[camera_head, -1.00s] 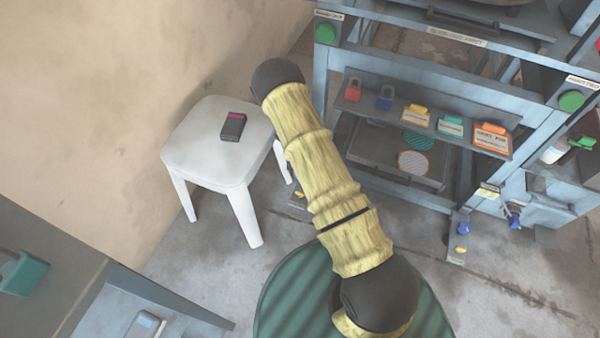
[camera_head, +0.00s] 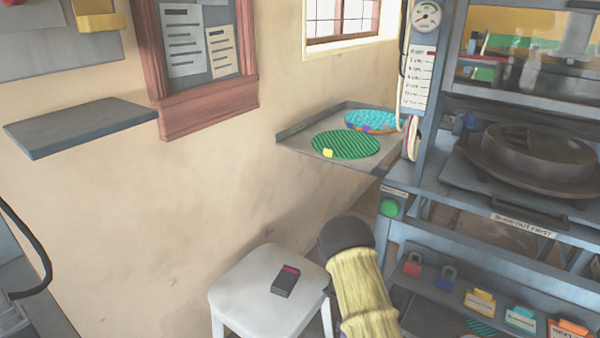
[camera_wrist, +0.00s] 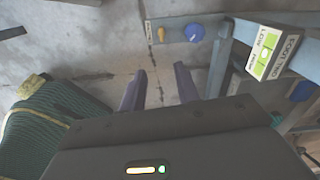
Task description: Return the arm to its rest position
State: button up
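My arm, in a yellow fabric sleeve with a dark rounded joint (camera_head: 347,236), shows at the bottom of the head view, right of the white stool. My gripper lies outside the head view. In the wrist view my gripper (camera_wrist: 160,84) has its two dark fingers apart, with only bare concrete floor seen between them. It is open and empty.
The white stool (camera_head: 235,290) holds a dark device (camera_head: 286,281). The press frame (camera_head: 440,222) with padlocks and tags stands at right. A wall tray (camera_head: 300,137) holds round plates. In the wrist view, a knob panel (camera_wrist: 170,33) and labelled post (camera_wrist: 270,55) are near the fingers.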

notch_tip(320, 180, up, 12)
jog(key=s+n, duration=0.3)
jog(key=n, duration=0.3)
jog(key=s+r+n+t+p, duration=0.2)
jog(key=s+r+n+t, duration=0.1)
jog(key=s+r+n, duration=1.55)
notch_tip(320, 180, up, 39)
jog(key=w+p, duration=0.1)
jog(key=p, duration=3.6)
jog(key=shift+r+m+p, duration=0.2)
jog(key=shift+m+p, duration=0.1)
jog(key=shift+m, duration=0.15)
